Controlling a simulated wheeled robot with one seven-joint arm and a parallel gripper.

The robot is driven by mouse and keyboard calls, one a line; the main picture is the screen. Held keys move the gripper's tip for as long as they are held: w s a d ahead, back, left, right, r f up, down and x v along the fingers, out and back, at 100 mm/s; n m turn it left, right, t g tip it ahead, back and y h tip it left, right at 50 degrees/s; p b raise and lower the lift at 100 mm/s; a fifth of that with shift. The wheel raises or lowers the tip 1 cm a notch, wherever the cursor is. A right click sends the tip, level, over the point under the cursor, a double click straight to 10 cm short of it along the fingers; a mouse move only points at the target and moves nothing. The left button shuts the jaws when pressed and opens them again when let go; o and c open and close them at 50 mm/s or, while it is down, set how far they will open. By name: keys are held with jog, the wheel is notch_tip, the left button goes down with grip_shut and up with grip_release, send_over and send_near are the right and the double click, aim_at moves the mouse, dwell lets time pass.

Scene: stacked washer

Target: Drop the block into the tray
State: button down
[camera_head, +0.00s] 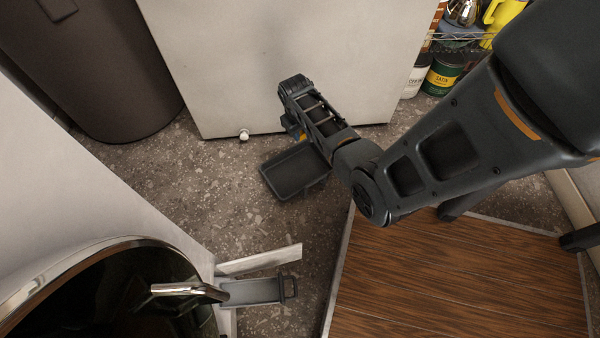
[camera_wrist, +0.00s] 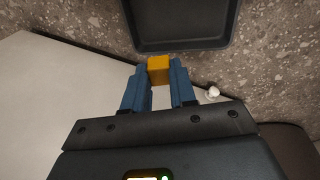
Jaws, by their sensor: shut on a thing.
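The yellow-orange block (camera_wrist: 159,70) is pinched between the blue fingertips of my gripper (camera_wrist: 158,76) in the wrist view. In the head view only a small yellow bit of the block (camera_head: 302,136) shows beside my gripper (camera_head: 293,128); the arm hides the rest. The dark rectangular tray (camera_head: 292,172) lies just below my gripper in the head view, and its visible inside looks empty. In the wrist view the tray (camera_wrist: 185,46) is just past the fingertips, at the top. The block appears outside the tray's rim, apart from it.
An open drawer (camera_head: 252,291) and a round dark door (camera_head: 110,295) are at lower left. A wooden top (camera_head: 460,285) is lower right. Speckled floor surrounds the tray.

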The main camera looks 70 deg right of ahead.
jog(key=shift+f+b, duration=1.85)
jog(key=shift+f, duration=0.35)
jog(key=c, duration=0.8)
grip_release()
jog(key=shift+r, duration=0.1)
jog(key=r+p, duration=0.1)
jog(key=r, duration=0.1)
jog(key=a+r+p, duration=0.1)
jog(key=r+p, duration=0.1)
jog(key=r, duration=0.1)
jog(key=r+p, duration=0.1)
jog(key=r, duration=0.1)
jog(key=shift+a+r, duration=0.15)
jog(key=shift+r, duration=0.2)
